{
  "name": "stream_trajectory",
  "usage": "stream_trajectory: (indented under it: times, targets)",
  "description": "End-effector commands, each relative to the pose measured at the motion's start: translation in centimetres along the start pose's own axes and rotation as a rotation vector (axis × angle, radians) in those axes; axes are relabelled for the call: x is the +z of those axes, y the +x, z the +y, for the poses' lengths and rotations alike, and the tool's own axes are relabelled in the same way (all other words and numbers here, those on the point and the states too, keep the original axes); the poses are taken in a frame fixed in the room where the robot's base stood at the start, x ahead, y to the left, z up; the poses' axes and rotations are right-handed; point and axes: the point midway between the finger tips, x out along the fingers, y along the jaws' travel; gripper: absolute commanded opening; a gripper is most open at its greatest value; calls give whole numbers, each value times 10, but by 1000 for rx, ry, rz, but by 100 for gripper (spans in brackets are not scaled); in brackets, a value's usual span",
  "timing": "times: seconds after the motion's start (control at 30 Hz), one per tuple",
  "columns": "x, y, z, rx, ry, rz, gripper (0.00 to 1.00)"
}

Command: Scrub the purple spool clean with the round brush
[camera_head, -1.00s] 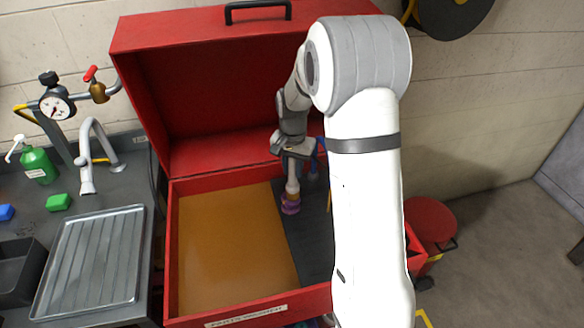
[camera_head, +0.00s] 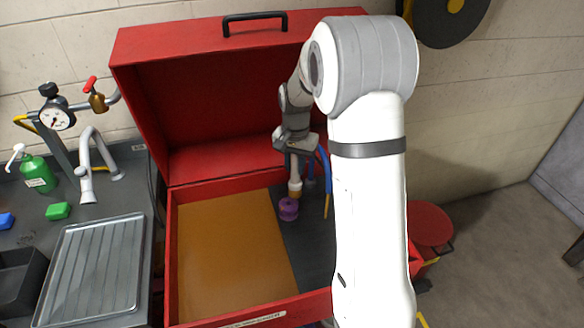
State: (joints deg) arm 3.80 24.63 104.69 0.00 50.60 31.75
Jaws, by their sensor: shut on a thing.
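The purple spool (camera_head: 288,210) stands on the dark shelf inside the red parts washer, at the left edge of that shelf. My gripper (camera_head: 294,160) is above and slightly behind it, shut on the round brush (camera_head: 295,187), which has a pale handle and a tan head pointing down. The brush head is just above or at the spool's back right rim; I cannot tell whether they touch. My own arm covers the right part of the washer.
The red washer (camera_head: 170,255) has its lid raised behind. Amber liquid (camera_head: 230,250) fills its left side. A blue hose (camera_head: 325,165) hangs right of the gripper. A ribbed metal tray (camera_head: 92,270) lies on the left counter. A red round can (camera_head: 430,225) stands right.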

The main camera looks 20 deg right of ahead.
Motion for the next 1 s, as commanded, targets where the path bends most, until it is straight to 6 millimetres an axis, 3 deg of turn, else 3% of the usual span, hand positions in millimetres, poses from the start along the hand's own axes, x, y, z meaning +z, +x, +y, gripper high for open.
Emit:
stream_trajectory:
  times: [0.4, 1.0]
  targets:
    - [1, -39, -1, 0, -2, 0, 2]
    - [1, -41, -2, 0, -4, 0, 2]
